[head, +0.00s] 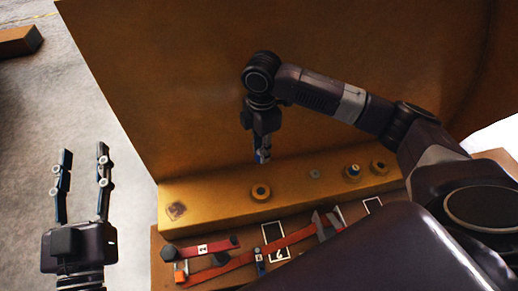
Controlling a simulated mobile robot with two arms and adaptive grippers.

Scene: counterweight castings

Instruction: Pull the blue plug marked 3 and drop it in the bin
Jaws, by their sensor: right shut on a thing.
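My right gripper (262,150) points down over the yellow casting ledge (215,196). It is shut on a small blue thing, apparently the blue plug (262,157), mostly hidden by the fingers; no number on it is readable. It is held above and apart from a round boss (261,192) with a dark open hole. Another boss (352,173) to the right has a pale and blue top, perhaps another plug. My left gripper (82,185) is open and empty at the left, over the grey floor. I cannot make out a bin for certain.
A further boss (379,167) is at the ledge's right. A tall yellow wall (190,80) rises behind. In front, a brown board (163,250) carries red tools (218,268), labels and white outlined squares (273,232). A brown block (18,41) lies on the floor, far left.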

